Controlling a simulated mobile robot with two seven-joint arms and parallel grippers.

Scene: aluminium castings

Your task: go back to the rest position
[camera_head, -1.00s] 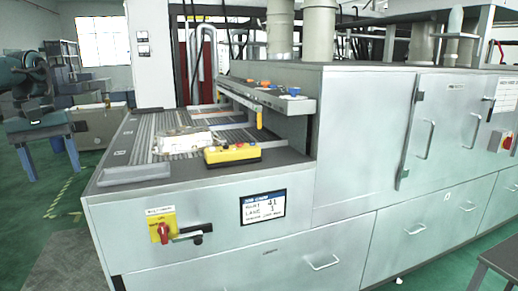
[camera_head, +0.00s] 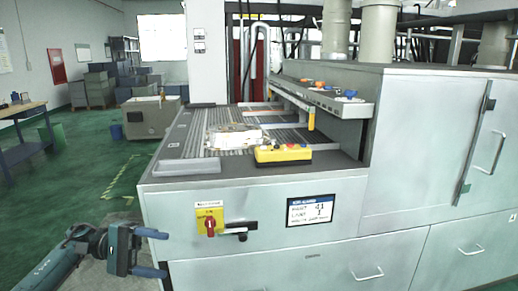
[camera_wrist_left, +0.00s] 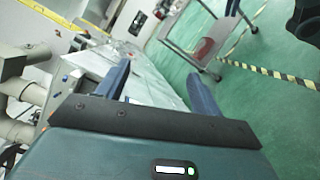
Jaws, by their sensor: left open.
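My left gripper (camera_head: 160,253) is at the lower left in the head view, in front of the machine's left front corner. Its two blue fingers are apart, with nothing between them. The left wrist view also shows the open fingers (camera_wrist_left: 157,70), with a pale machine surface and green floor beyond them. My right gripper shows in neither view.
A grey machine (camera_head: 270,190) with a red-and-yellow switch (camera_head: 209,221) fills the middle and right. A pale casting (camera_head: 233,138) lies on its ribbed top beside a yellow control box (camera_head: 283,154). A workbench (camera_head: 20,120) stands left. Green floor (camera_head: 85,185) between them is open.

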